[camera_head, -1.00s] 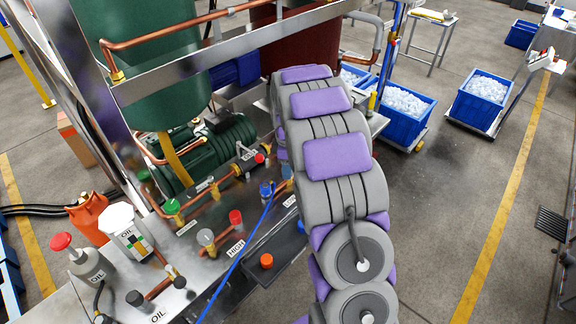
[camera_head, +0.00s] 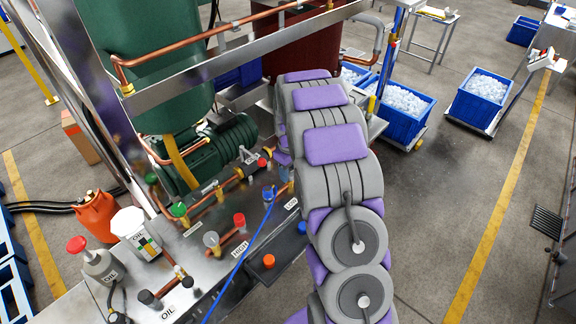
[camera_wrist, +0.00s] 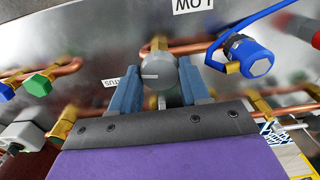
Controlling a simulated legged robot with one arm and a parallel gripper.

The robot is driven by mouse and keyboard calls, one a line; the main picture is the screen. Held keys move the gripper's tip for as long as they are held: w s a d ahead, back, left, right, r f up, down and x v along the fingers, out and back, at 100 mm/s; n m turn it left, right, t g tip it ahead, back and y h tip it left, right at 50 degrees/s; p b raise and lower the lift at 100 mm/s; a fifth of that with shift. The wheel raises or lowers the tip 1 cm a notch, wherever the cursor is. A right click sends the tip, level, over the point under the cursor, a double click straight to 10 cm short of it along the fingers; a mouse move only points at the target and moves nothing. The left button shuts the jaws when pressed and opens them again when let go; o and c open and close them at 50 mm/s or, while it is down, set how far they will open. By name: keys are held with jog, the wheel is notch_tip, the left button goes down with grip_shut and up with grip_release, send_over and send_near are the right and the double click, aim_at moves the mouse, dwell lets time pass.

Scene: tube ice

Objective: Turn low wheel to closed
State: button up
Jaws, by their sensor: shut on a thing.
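The low wheel is a round grey knob (camera_wrist: 162,72) with a white line on its face, in the middle of the wrist view. The line lies nearly level in that picture. The knob sits on a brass and copper fitting, close to the upside-down LOW label (camera_wrist: 193,5). My gripper (camera_wrist: 158,84) has its two blue-grey fingers on either side of the knob and is shut on it. In the head view my arm hides the gripper and this knob; the LOW label (camera_head: 291,203) shows beside the arm.
A blue cap (camera_wrist: 250,57) with a blue hose is right of the knob in the wrist view. In the head view, another grey knob (camera_head: 211,239) stands near the HIGH label. A red cap (camera_head: 239,220), copper pipes and oil containers (camera_head: 102,266) crowd the panel.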

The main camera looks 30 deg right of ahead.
jog(key=m, duration=0.1)
jog(key=m+p, duration=0.2)
jog(key=shift+s+m, duration=0.25)
jog(key=shift+m, duration=0.15)
jog(key=m+p, duration=0.1)
jog(key=m, duration=0.3)
jog(key=shift+m+p, duration=0.3)
jog(key=shift+p, duration=0.05)
jog(key=m+p, duration=0.1)
jog(key=m, duration=0.3)
jog(key=shift+f+m+p, duration=0.1)
jog(key=shift+m+p, duration=0.35)
jog(key=shift+m, duration=1.25)
jog(key=shift+w, duration=0.1)
jog(key=o, duration=1.1)
jog(key=shift+a, duration=0.1)
jog(key=shift+c, duration=0.2)
jog(key=shift+w, duration=0.1)
